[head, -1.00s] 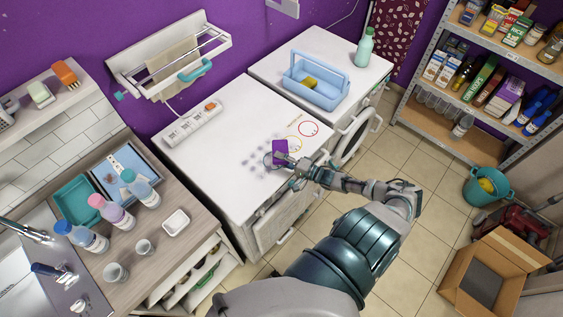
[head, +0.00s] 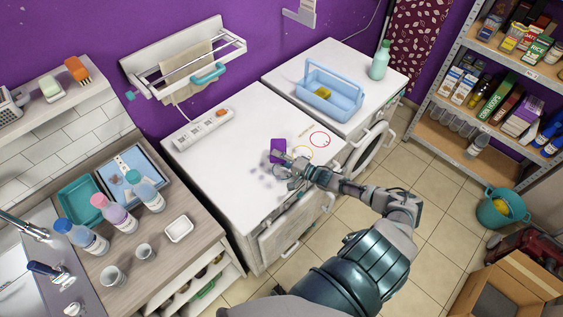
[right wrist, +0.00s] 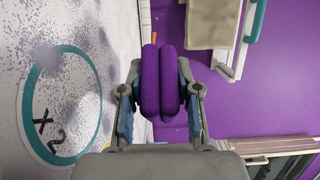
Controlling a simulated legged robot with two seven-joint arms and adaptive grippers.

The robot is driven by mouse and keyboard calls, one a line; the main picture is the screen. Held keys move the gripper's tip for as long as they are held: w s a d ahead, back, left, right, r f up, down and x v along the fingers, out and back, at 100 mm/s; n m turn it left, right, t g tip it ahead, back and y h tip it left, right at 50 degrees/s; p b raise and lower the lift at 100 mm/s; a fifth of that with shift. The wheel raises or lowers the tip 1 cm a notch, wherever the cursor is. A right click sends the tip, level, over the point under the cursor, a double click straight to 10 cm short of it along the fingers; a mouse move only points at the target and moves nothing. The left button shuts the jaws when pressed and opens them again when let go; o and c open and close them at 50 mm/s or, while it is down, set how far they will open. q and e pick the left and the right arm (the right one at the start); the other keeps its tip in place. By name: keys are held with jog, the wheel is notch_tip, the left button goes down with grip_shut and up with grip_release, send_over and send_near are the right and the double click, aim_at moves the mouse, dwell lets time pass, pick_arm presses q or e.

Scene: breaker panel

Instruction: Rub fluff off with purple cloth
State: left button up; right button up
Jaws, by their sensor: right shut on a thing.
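The purple cloth (head: 278,147) is folded and held above or against the white top of the left appliance (head: 222,150); I cannot tell if it touches. My right gripper (head: 285,160) is shut on it; in the right wrist view the cloth (right wrist: 160,80) is pinched between both fingers (right wrist: 161,105). Grey fluff (head: 264,172) lies in patches on the white top, left of and nearer than the cloth. In the right wrist view the fluff (right wrist: 80,40) shows as speckles around a teal ring (right wrist: 30,122). My left gripper is out of view.
A power strip (head: 203,128) lies at the back of the top. A blue caddy (head: 330,97) and a green bottle (head: 380,60) stand on the neighbouring appliance.

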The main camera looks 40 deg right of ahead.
aim_at(280, 148)
jog(key=shift+w+d+b+x, duration=0.1)
jog(key=shift+d+b+x, duration=0.1)
jog(key=shift+b+x, duration=0.55)
jog(key=shift+w+d+b+x, duration=0.15)
jog(key=shift+b+x, duration=0.35)
jog(key=shift+x, duration=0.55)
jog(key=shift+s+d+b+x, duration=0.1)
jog(key=shift+d+b+x, duration=0.2)
jog(key=shift+b+x, duration=0.5)
jog(key=shift+w+d+r+b, duration=0.15)
jog(key=shift+d+b, duration=0.25)
jog(key=shift+d, duration=0.35)
jog(key=shift+w+d+f+b, duration=0.15)
jog(key=shift+d+b, duration=0.2)
jog(key=shift+d, duration=0.4)
jog(key=shift+s+d+r+p, duration=0.1)
jog(key=shift+s+r+p, duration=0.15)
jog(key=shift+s+p, duration=0.3)
jog(key=shift+s+r+p, duration=0.2)
jog(key=shift+s+p, duration=0.2)
jog(key=shift+p, duration=0.25)
jog(key=shift+s+f+p, duration=0.1)
jog(key=shift+s+p, duration=0.5)
jog(key=shift+s, duration=0.25)
